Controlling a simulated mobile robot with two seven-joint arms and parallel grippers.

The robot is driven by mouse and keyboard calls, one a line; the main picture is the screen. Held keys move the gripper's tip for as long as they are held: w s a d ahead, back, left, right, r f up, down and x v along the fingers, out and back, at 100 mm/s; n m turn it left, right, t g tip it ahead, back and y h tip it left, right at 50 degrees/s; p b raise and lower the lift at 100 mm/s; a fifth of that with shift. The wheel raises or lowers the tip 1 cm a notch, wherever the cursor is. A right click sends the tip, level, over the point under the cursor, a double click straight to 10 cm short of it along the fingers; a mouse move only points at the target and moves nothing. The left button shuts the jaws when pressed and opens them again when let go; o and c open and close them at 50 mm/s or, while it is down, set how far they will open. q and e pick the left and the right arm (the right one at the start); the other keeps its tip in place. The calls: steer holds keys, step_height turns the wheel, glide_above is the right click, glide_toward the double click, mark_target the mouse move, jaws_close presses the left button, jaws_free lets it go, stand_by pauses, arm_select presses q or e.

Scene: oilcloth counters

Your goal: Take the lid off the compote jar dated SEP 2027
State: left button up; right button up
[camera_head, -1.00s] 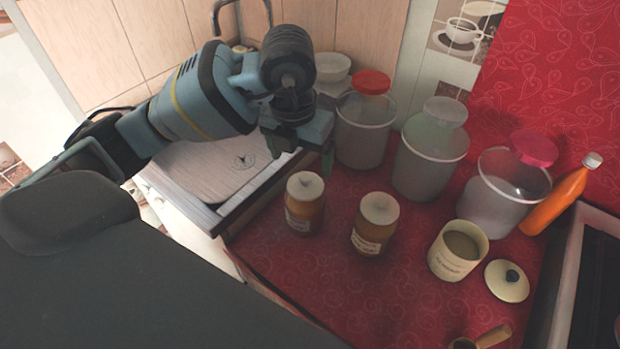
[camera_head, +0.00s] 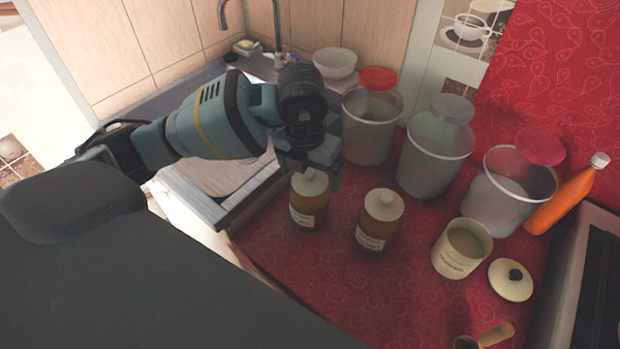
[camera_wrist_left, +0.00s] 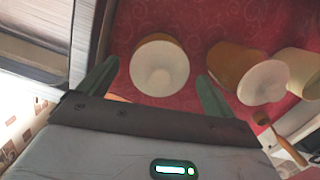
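Two amber compote jars with cream knobbed lids stand upright on the red oilcloth: the left jar (camera_head: 308,212) and the right jar (camera_head: 376,230). Both have pale labels, but I cannot read the dates. Both lids are on. My left gripper (camera_head: 309,169) is just above and behind the left jar's lid (camera_head: 311,182). In the left wrist view its two fingers (camera_wrist_left: 154,86) are spread, with the left jar's lid (camera_wrist_left: 159,66) in view between and beyond them, not gripped. The right jar's lid (camera_wrist_left: 263,82) is right of the fingers. My right gripper is not in view.
Three large canisters (camera_head: 368,140) stand behind the jars. A cream pot (camera_head: 450,262) is open, its lid (camera_head: 510,280) beside it. An orange bottle (camera_head: 566,200) is at the right, a wooden-handled tool (camera_head: 496,336) in front. The sink edge (camera_head: 240,210) is left.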

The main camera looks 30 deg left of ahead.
mark_target(309, 174)
arm_select(q)
steer(key=c, duration=0.9)
steer(key=shift+r, duration=0.1)
steer(key=shift+r, duration=0.45)
steer(key=shift+s+d+r, duration=0.1)
steer(key=shift+s+r, duration=0.1)
steer(key=shift+r, duration=0.45)
steer(key=shift+s+r, duration=0.2)
steer(key=shift+r, duration=0.4)
steer(key=s+d, duration=0.1)
steer(key=s, duration=0.4)
steer(key=s+d+r, duration=0.1)
steer(key=s, duration=0.9)
steer(key=shift+d+r, duration=0.25)
steer(key=shift+d, duration=0.15)
